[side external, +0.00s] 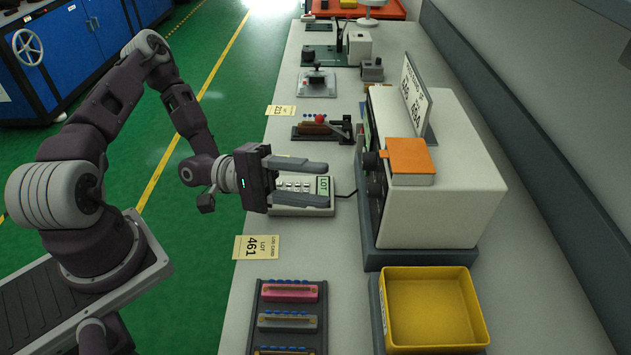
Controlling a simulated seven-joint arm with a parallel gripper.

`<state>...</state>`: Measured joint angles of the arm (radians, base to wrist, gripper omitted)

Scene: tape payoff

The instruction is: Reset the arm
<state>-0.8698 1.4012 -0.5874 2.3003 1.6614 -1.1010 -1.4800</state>
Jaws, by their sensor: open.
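My gripper (322,182) is in the side external view, left of the middle. Its two fingers are spread apart and point right, with nothing between them. It is above the white keypad unit (302,211) with a green display on the bench. The gripper covers part of that unit. My arm reaches in from the left over the green floor.
A yellow tray (386,312) and a rack of coloured pieces (262,322) lie in front. Several small devices, including one with a red ball (320,118), stand behind.

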